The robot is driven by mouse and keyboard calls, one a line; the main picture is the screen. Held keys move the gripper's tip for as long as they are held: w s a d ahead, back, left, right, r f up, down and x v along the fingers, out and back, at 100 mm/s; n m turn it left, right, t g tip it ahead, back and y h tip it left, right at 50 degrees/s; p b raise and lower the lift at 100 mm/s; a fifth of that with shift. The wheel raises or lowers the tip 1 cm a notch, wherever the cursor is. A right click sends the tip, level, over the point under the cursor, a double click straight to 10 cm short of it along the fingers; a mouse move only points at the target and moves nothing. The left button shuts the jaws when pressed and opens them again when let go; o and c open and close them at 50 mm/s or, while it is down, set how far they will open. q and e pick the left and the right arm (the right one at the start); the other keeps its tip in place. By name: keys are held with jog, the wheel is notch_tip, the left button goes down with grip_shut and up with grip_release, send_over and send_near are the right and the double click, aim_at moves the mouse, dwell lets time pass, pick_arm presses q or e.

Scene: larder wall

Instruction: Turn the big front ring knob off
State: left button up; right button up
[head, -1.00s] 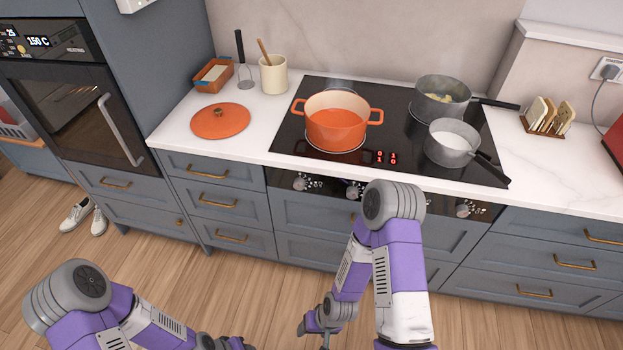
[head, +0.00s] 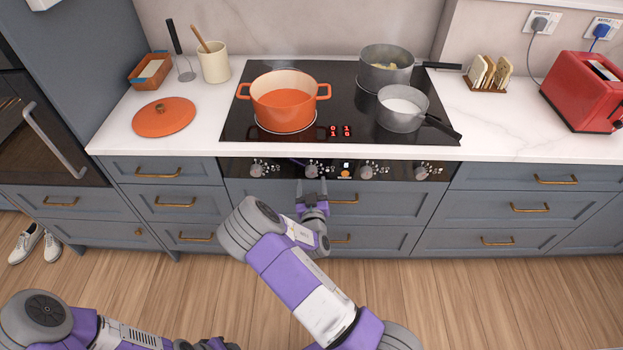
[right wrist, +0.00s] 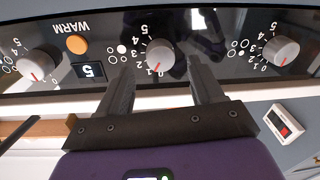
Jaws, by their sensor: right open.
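A row of knobs runs along the black cooktop front panel. My right gripper (head: 312,188) is just in front of the second knob from the left (head: 312,170). In the right wrist view, which is upside down, this grey knob (right wrist: 160,55) lies between the ends of my open fingers (right wrist: 160,82); I cannot tell whether they touch it. Its red mark sits near the 0 and 1. The ring symbol beside it has one filled circle. An orange pot (head: 283,102) stands on the front left cooking zone. My left arm shows at lower left; its fingers are out of frame.
A small saucepan (head: 402,107) and a steaming pan (head: 386,70) stand on the hob's right, handles to the right. An orange lid (head: 164,117) lies on the left counter. Neighbouring knobs (head: 367,172) and an orange WARM button (right wrist: 77,44) flank the gripper. Drawer handles protrude below.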

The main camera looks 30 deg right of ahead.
aim_at(312, 175)
jog(key=shift+x, duration=1.9)
jog(key=c, duration=1.1)
jog(key=shift+o, duration=0.2)
jog(key=shift+n+b, duration=0.3)
jog(key=shift+s+n, duration=0.1)
jog(key=shift+n, duration=2.5)
